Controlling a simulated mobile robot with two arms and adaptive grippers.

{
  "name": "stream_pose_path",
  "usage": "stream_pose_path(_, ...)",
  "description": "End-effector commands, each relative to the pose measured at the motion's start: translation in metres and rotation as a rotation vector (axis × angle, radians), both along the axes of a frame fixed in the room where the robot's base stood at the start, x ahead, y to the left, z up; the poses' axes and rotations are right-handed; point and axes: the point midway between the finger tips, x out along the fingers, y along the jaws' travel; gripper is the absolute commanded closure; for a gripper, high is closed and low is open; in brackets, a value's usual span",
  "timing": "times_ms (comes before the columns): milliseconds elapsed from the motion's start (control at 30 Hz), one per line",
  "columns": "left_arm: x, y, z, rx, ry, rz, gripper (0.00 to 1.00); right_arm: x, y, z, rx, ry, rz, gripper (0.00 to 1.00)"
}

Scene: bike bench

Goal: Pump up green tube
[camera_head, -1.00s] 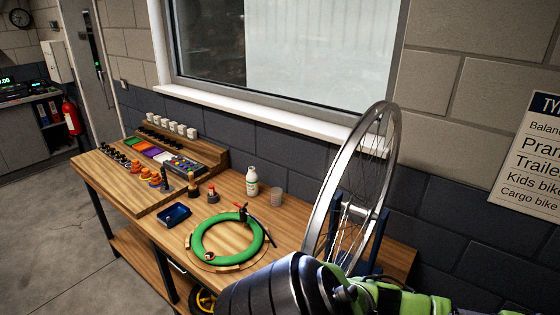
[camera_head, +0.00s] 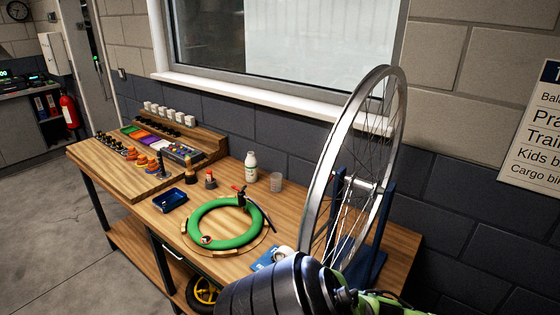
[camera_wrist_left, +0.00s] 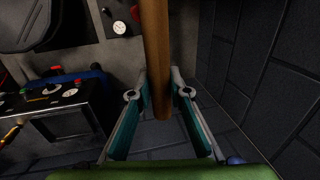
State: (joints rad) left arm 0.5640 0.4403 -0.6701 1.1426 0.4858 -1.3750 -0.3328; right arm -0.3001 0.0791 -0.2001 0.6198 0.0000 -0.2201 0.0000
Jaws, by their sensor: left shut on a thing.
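The green tube (camera_head: 228,240) lies as a ring on a round wooden stand on the workbench. A small black and red fitting (camera_head: 241,196) sits at its far side, with a thin black piece running to the right from it; I cannot tell how they join. In the left wrist view my left gripper (camera_wrist_left: 162,92) has teal pads on both sides of a long brown wooden bar (camera_wrist_left: 156,45) and is shut on it. The bar's far end is out of view. The left gripper does not show in the head view. My right gripper is not in view.
A spoked wheel (camera_head: 321,190) stands at the bench's right. A white bottle (camera_head: 251,167), a clear cup (camera_head: 275,181) and a blue tray (camera_head: 170,199) stand around the tube. A gauge (camera_wrist_left: 119,27) and a dark box (camera_wrist_left: 62,117) show left of the bar.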

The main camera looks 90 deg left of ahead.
Motion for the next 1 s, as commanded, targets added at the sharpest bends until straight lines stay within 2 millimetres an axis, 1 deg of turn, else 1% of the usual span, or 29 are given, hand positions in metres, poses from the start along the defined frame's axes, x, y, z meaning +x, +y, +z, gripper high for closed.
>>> stream_pose_path(33,-0.002,-0.003,-0.016,-0.005,0.005,-0.002,1.0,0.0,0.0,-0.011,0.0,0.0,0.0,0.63)
stream_pose_path(367,-0.002,-0.003,-0.069,-0.005,0.006,-0.002,1.0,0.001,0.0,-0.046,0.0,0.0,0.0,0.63)
stream_pose_path(867,-0.002,-0.004,-0.15,-0.006,0.005,-0.001,1.0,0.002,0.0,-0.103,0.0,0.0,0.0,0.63)
stream_pose_path(900,-0.001,-0.004,-0.142,-0.006,0.003,-0.001,1.0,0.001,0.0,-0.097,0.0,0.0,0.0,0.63)
stream_pose_path(1000,-0.002,-0.004,-0.141,-0.006,0.004,-0.002,1.0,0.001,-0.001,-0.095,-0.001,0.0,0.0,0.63)
